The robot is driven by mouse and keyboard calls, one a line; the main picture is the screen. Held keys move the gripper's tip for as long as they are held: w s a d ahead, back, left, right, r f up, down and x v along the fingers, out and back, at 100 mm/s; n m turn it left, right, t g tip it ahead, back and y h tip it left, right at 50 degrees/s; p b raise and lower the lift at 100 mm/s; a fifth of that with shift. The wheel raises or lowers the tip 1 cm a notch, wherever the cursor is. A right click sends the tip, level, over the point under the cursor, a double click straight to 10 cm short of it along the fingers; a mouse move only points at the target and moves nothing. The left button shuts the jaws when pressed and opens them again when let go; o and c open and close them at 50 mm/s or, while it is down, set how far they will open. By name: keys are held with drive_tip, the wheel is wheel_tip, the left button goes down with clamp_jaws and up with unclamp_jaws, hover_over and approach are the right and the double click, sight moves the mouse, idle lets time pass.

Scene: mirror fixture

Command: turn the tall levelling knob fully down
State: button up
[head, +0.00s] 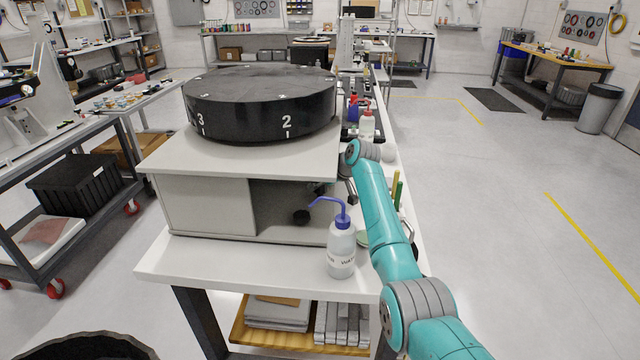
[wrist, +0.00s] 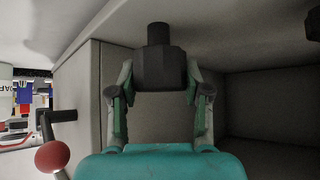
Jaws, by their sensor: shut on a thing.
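A dark faceted knob (wrist: 160,68) with a narrower stem above it hangs under the pale top plate in the wrist view. My gripper (wrist: 160,84) is shut on this knob, one finger on each side, with the knob upright between them. In the head view my arm reaches to the right end of the grey cabinet (head: 205,206), and the held knob is hidden there. Part of a dark knob (wrist: 314,26) also shows at the wrist view's right edge.
A black numbered turntable (head: 262,118) sits on top of the cabinet. A water bottle with a blue spout (head: 341,250) stands in front of the bay, close to my arm. A red ball on a lever (wrist: 52,156) is left of my gripper in the wrist view.

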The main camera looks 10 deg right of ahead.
drive_tip(key=shift+f, duration=0.1)
drive_tip(key=o, duration=1.2)
drive_tip(key=shift+s+d+r, duration=0.25)
drive_tip(key=shift+s+r, duration=0.05)
drive_tip(key=shift+r, duration=0.15)
drive_tip(key=s+d, duration=0.2)
drive_tip(key=s, duration=0.1)
drive_tip(key=s+d, duration=0.2)
drive_tip(key=s, duration=0.2)
drive_tip(key=s+d, duration=0.2)
drive_tip(key=s, duration=0.1)
drive_tip(key=shift+s, duration=0.25)
